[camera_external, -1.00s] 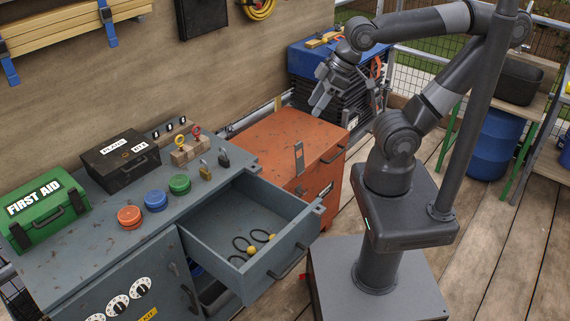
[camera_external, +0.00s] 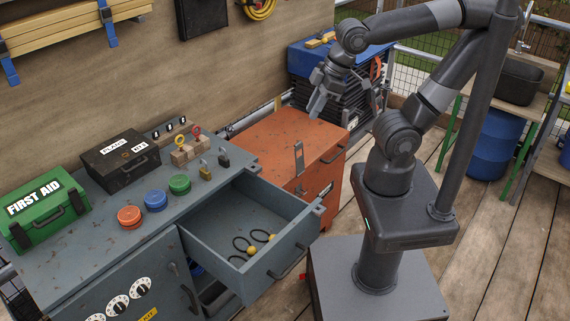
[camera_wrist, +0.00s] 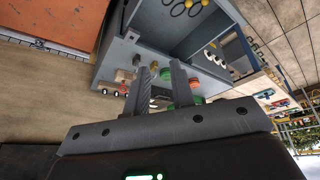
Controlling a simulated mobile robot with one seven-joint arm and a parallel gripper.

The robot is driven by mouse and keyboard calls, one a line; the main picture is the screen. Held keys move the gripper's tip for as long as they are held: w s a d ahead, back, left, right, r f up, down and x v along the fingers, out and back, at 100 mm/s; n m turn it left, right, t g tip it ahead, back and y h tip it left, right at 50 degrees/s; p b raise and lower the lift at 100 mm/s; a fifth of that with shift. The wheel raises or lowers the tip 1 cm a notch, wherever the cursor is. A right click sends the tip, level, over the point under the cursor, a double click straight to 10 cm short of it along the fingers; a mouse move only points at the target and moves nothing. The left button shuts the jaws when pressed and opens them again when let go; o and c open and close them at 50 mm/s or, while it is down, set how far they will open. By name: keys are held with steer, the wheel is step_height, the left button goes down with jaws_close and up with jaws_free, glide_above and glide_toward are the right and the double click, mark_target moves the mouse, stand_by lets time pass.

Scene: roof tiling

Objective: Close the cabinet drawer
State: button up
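The cabinet drawer (camera_external: 272,265) is pulled out of the grey-blue workbench cabinet (camera_external: 75,245) and stands open, with a dark bar handle (camera_external: 290,265) on its front. Several black loops with yellow parts (camera_external: 252,250) lie in it. In the wrist view the open drawer (camera_wrist: 183,38) shows at the top, beyond my fingers. My gripper (camera_external: 319,103) is up above the orange cabinet, behind and above the drawer, apart from it. In the wrist view the two fingers of my gripper (camera_wrist: 162,70) are parted with nothing held between them.
An orange cabinet (camera_external: 280,140) stands right of the drawer. On the bench top are a green first aid box (camera_external: 45,212), a black box (camera_external: 120,158), coloured round buttons (camera_external: 155,200) and padlocks (camera_external: 205,170). The wooden floor right of my base is clear.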

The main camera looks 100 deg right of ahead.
steer(key=w+a+f+n+g+h, duration=0.1)
steer(key=a+f+n, duration=0.1)
steer(key=w+a+f+n+g+h, duration=0.1)
steer(key=w+a+f+n, duration=0.1)
steer(key=a+f, duration=0.1)
steer(key=w+a+f+n+g, duration=0.1)
steer(key=a+f+n+g, duration=0.1)
steer(key=a, duration=0.1)
steer(key=shift+w+f+h, duration=0.15)
steer(key=shift+h, duration=0.25)
jaws_close()
steer(key=a+f+n+h, duration=0.5)
steer(key=a+f+n, duration=0.2)
steer(key=a+f, duration=0.25)
steer(key=s+a+f+n+t+h, duration=0.2)
steer(key=s+a+f+n+t, duration=0.3)
steer(key=a+f+n, duration=0.3)
steer(key=s+a+f+n+t+h, duration=0.1)
steer(key=s+a+f+n+t, duration=0.5)
steer(key=f, duration=0.4)
steer(key=x, duration=1.4)
steer(key=shift+w+a+f+m+g, duration=0.25)
steer(key=shift+w+f+m+g, duration=0.05)
steer(key=shift+w+f+m, duration=0.15)
